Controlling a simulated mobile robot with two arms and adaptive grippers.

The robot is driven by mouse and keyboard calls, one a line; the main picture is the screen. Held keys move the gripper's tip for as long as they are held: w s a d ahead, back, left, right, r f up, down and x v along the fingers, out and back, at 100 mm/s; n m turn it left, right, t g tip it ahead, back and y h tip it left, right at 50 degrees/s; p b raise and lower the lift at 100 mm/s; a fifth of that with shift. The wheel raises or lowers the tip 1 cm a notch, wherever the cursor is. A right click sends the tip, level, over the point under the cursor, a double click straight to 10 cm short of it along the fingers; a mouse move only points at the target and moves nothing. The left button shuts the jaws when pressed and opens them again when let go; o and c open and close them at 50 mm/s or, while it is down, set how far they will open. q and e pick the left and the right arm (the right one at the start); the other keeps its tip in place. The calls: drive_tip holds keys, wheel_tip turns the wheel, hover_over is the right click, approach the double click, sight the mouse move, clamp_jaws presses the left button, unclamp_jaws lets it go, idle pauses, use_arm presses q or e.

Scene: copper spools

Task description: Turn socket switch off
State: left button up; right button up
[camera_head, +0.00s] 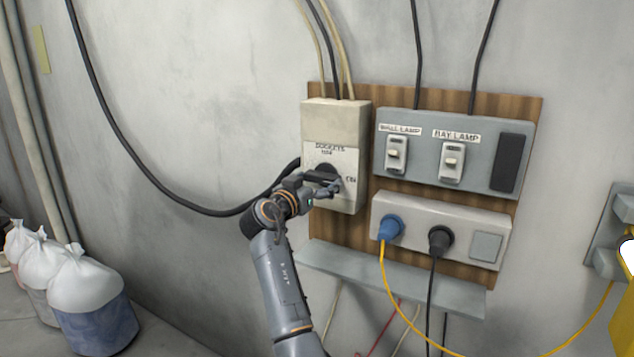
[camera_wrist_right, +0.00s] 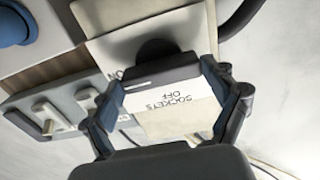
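The socket switch box (camera_head: 346,122) is a beige box on a wooden board, with a white label reading "SOCKETS" and "OFF" above a dark rotary knob and "ON" to the right. The knob's black bar handle (camera_head: 322,176) lies about level, one end toward "ON". My right gripper (camera_head: 330,187) is at the knob and hides part of the box's lower front. In the right wrist view, its fingers are spread wide, with the dark bar (camera_wrist_right: 162,72) between the fingertips. I cannot tell whether they touch it. My left gripper is not in view.
Right of the box are a grey lamp switch panel (camera_head: 428,124) and a socket strip (camera_head: 462,222) with blue and black plugs. A grey shelf (camera_head: 390,281) juts out below. Black cable loops along the left wall. White sacks (camera_head: 84,285) stand at lower left.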

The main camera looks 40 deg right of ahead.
drive_tip(key=shift+c, duration=0.9)
drive_tip(key=shift+n, duration=0.3)
drive_tip(key=n, duration=0.3)
drive_tip(key=shift+n, duration=0.3)
drive_tip(key=n+p, duration=0.1)
drive_tip(key=n, duration=0.3)
drive_tip(key=shift+r+n, duration=0.1)
drive_tip(key=shift+n, duration=0.2)
drive_tip(key=n+p, duration=0.3)
drive_tip(key=n, duration=0.2)
drive_tip(key=n+p, duration=0.2)
drive_tip(key=n, duration=0.1)
drive_tip(key=shift+n+p, duration=0.3)
drive_tip(key=shift+n, duration=0.3)
drive_tip(key=shift+p, duration=0.3)
